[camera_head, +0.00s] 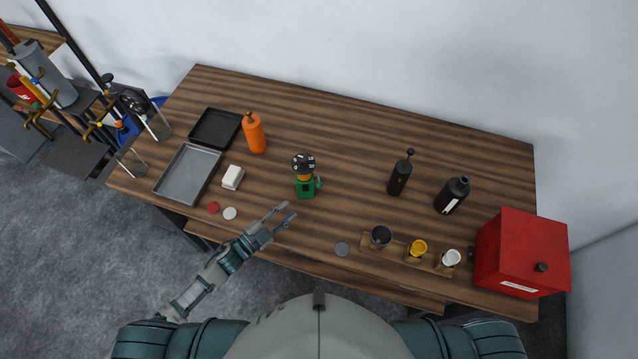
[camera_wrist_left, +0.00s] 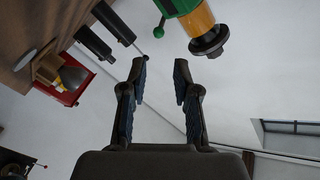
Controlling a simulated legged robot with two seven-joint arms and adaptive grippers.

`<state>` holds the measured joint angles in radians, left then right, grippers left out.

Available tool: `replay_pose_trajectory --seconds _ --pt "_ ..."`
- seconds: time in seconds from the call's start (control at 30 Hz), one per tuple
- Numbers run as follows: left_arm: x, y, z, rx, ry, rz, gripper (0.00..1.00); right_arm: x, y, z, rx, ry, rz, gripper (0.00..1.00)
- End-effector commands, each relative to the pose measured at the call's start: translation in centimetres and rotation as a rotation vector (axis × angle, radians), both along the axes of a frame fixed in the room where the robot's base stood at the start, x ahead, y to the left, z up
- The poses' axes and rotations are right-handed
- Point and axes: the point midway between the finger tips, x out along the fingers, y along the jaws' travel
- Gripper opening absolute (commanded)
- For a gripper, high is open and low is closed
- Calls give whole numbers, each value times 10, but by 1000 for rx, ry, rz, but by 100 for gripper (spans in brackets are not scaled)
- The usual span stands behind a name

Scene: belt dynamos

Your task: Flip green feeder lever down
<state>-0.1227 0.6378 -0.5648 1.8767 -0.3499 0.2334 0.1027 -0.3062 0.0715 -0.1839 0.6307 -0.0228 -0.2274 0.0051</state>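The green feeder (camera_head: 306,188) stands upright on the wooden table, with a yellow-orange middle and a black disc-like top. Its small green lever (camera_head: 319,183) sticks out on its right side. In the left wrist view, the feeder (camera_wrist_left: 178,5) is at the top edge, partly cut off, and its lever (camera_wrist_left: 126,32) shows as a green knob on a thin rod. My left gripper (camera_head: 287,211) is open and empty, in front of the feeder and apart from it. Its spread fingers (camera_wrist_left: 160,70) show in the left wrist view. My right gripper is not in view.
Black bottles (camera_head: 400,175), a rack of cups (camera_head: 435,265) and a red box (camera_head: 520,253) are to the right. Table around the feeder is clear.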

Motion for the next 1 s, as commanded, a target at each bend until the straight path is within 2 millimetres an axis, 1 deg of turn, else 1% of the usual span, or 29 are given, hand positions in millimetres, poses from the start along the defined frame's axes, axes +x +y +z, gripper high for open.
replay_pose_trajectory --seconds 0.03,0.07,0.3,0.43,0.6,0.7,1.0 --pt "10 -11 4 -1 -3 0 30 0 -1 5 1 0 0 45" --pt "15 -18 5 -1 -4 0 30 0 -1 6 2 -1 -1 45" --pt "55 -67 5 6 -4 -1 30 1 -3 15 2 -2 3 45" --pt "72 -85 4 5 -2 0 30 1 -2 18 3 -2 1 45" --pt "87 -95 2 2 1 1 30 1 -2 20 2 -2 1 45" --pt "91 -97 1 1 1 1 30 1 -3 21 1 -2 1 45" --pt "92 -98 1 2 0 0 30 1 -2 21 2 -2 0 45"
